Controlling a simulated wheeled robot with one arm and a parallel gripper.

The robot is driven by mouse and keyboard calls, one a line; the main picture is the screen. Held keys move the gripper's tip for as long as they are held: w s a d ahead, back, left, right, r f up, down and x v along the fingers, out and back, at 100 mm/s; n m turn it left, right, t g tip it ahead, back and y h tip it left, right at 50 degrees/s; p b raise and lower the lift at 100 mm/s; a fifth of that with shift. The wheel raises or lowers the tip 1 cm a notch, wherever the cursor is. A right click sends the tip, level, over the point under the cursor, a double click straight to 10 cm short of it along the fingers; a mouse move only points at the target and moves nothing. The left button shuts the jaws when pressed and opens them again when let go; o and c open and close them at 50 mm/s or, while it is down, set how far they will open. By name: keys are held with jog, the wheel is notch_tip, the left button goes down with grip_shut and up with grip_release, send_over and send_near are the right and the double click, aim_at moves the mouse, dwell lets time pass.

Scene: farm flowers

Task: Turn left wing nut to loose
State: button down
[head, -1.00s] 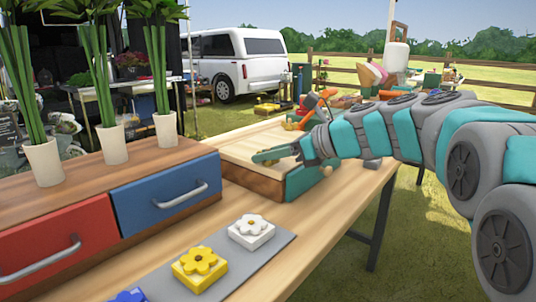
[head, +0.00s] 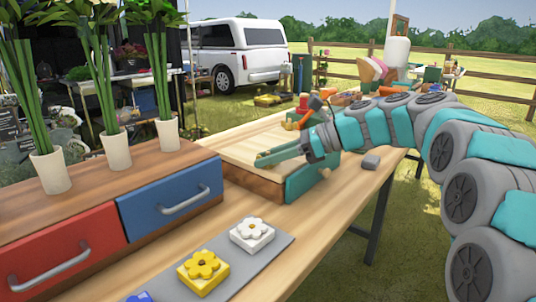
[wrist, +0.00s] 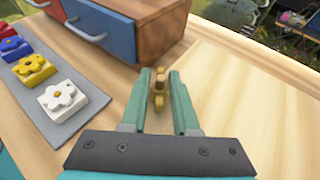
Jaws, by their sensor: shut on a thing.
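My gripper (wrist: 159,92) is shut on a small brass wing nut (wrist: 158,88), which shows between its two green fingers in the wrist view. In the head view my gripper (head: 280,155) reaches from the right over the wooden box (head: 250,185) with the teal end, its fingers low near the box's top. The wing nut that I hold is hidden or too small to make out there. I cannot tell from the wrist view how far it is turned.
A drawer unit with a red drawer (head: 60,258) and a blue drawer (head: 172,205) stands left of the box, with white vases (head: 116,150) on top. A grey mat (head: 222,270) holds a white flower block (head: 252,234) and a yellow one (head: 203,270). A grey block (head: 371,162) lies right of the box.

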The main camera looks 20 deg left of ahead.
jog(key=shift+w+n+g+h, duration=0.1)
jog(key=shift+n+g+h, duration=0.3)
jog(key=shift+n+g, duration=0.85)
jog(key=shift+n+g+h, duration=0.3)
jog(key=shift+n+g, duration=0.15)
jog(key=shift+g, duration=0.1)
jog(key=c, duration=0.9)
grip_release()
jog(key=shift+c, duration=0.2)
